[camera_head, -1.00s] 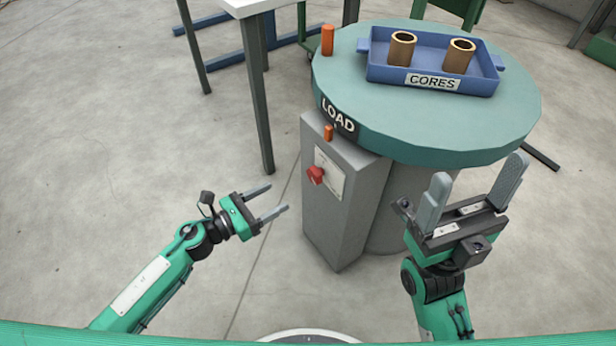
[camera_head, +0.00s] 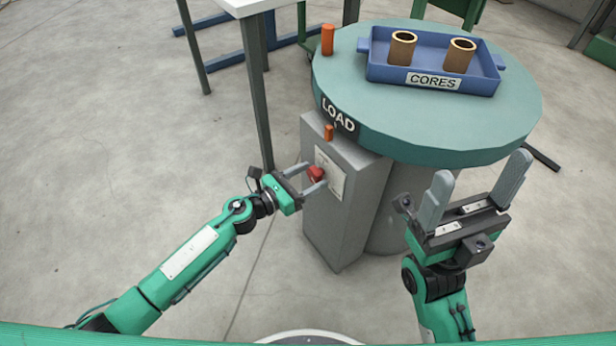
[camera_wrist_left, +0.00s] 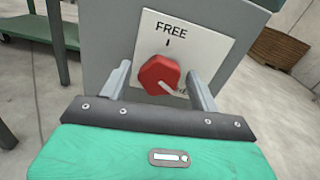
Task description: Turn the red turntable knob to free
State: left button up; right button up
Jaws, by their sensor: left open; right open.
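The red turntable knob (camera_head: 316,174) sits on a white plate (camera_head: 331,181) on the front of the grey post (camera_head: 343,222) beside the turntable (camera_head: 430,125). In the left wrist view the knob (camera_wrist_left: 159,75) has a pale pointer line aimed to the lower right, away from the word FREE at the top of the plate (camera_wrist_left: 196,43). The lower label is mostly hidden. My left gripper (camera_head: 314,178) is open, with its fingers on either side of the knob; I cannot tell whether they touch it. My right gripper (camera_head: 482,192) is open and empty in front of the turntable.
A blue CORES tray (camera_head: 385,70) with two brown cores stands on the turntable. Orange pegs (camera_head: 328,40) stand at the turntable's left edge and on the post (camera_head: 328,132). A table leg (camera_head: 254,90) is behind the left gripper. Floor at left is clear.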

pick_arm(q)
jog(key=c, duration=1)
jog(key=shift+o, duration=0.2)
